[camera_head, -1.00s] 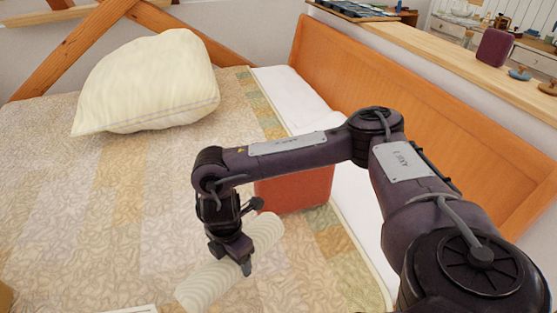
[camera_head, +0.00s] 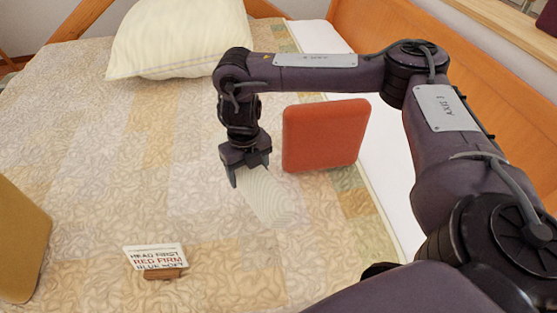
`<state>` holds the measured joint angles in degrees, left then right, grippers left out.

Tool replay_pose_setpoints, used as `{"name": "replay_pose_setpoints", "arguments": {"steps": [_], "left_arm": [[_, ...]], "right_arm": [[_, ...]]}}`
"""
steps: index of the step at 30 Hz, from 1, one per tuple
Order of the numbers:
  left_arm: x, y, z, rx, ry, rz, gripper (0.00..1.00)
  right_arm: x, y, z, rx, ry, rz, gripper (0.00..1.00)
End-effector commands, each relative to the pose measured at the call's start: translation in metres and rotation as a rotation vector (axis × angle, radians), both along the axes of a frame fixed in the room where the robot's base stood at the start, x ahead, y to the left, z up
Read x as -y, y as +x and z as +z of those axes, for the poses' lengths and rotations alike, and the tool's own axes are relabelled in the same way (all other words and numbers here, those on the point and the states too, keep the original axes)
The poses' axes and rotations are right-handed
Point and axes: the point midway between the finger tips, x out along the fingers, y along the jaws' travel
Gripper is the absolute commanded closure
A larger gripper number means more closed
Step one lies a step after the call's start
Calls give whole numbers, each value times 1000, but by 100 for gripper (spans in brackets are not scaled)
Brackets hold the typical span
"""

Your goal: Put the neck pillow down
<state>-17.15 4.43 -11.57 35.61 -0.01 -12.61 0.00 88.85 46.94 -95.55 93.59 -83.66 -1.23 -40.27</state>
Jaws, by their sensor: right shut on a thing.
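The neck pillow (camera_head: 267,197) is a pale cream, ribbed roll. It lies slantwise at the middle of the bed (camera_head: 90,170), on or just above the quilt; I cannot tell whether it touches. My right gripper (camera_head: 249,176) points down and is shut on the upper left end of the roll, hiding that end. My left gripper is not in view.
An orange-red cushion (camera_head: 325,135) stands right of the gripper. A large cream pillow (camera_head: 180,38) lies at the back. A small sign (camera_head: 156,257) reading "HEAD FIRST RED FIRM BLUE SOFT" stands in front. A mustard-coloured object (camera_head: 20,240) is at the left edge. The quilt between is clear.

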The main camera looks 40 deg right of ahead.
Motion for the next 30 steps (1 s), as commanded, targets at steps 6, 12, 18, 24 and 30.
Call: {"name": "replay_pose_setpoints", "arguments": {"steps": [6,12,18,24,30], "left_arm": [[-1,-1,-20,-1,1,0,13],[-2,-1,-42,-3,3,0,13],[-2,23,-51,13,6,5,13],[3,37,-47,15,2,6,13],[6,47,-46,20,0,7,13]], "right_arm": [[-1,-2,-51,-8,1,-3,63],[-1,-2,-106,-7,1,-4,63],[-1,-2,-149,-4,1,-5,63],[0,0,-162,-1,-1,-4,63],[0,-1,-184,-3,-2,-5,63]]}}
